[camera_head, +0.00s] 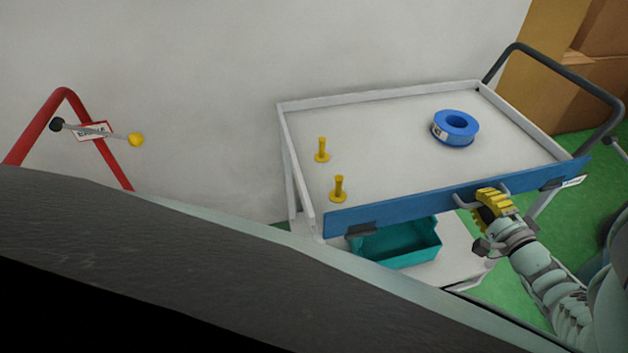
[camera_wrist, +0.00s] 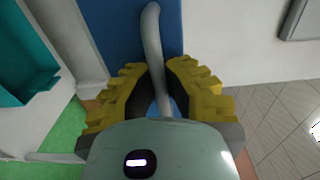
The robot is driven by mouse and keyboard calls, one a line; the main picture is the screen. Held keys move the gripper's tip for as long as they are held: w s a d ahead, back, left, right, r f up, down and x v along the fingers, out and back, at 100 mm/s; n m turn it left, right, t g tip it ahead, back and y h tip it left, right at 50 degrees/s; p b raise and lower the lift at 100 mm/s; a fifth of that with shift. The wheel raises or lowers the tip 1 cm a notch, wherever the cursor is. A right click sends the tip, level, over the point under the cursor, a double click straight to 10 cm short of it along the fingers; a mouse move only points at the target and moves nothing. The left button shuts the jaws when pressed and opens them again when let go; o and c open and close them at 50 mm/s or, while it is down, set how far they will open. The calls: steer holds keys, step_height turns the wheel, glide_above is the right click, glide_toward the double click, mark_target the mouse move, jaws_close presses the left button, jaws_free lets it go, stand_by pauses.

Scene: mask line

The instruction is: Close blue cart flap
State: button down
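The blue flap (camera_head: 420,204) runs along the front long side of the white cart (camera_head: 385,130), and its face is turned towards the front. It looks roughly upright, but its exact angle is hard to tell. A grey bar handle (camera_head: 463,202) sticks out from it, right of the middle. My gripper (camera_head: 492,203) is at this handle, with its yellow fingers covering part of it. In the wrist view the handle (camera_wrist: 152,45) passes between the two yellow fingers (camera_wrist: 165,75), which press close on both sides. Blue flap surface (camera_wrist: 108,30) shows behind it.
On the cart top are a blue tape roll (camera_head: 456,128) and two yellow pegs (camera_head: 322,151). A teal bin (camera_head: 400,246) stands on the lower shelf. A dark push handle (camera_head: 560,68) rises at the right end. A red frame (camera_head: 67,97) stands at the left.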

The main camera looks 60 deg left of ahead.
steer(key=shift+d+r+h+p, duration=0.1)
steer(key=shift+r+h+p, duration=0.35)
steer(key=shift+p, duration=0.9)
steer(key=shift+g+h+p, duration=0.3)
steer(key=shift+h+p, duration=0.15)
steer(key=shift+p, duration=0.05)
steer(key=shift+a+f, duration=0.1)
steer(key=shift+a, duration=0.1)
steer(key=shift+f, duration=0.1)
steer(key=c, duration=1)
jaws_free()
steer(key=shift+f+h, duration=0.1)
steer(key=shift+h, duration=0.2)
steer(key=shift+d, duration=0.2)
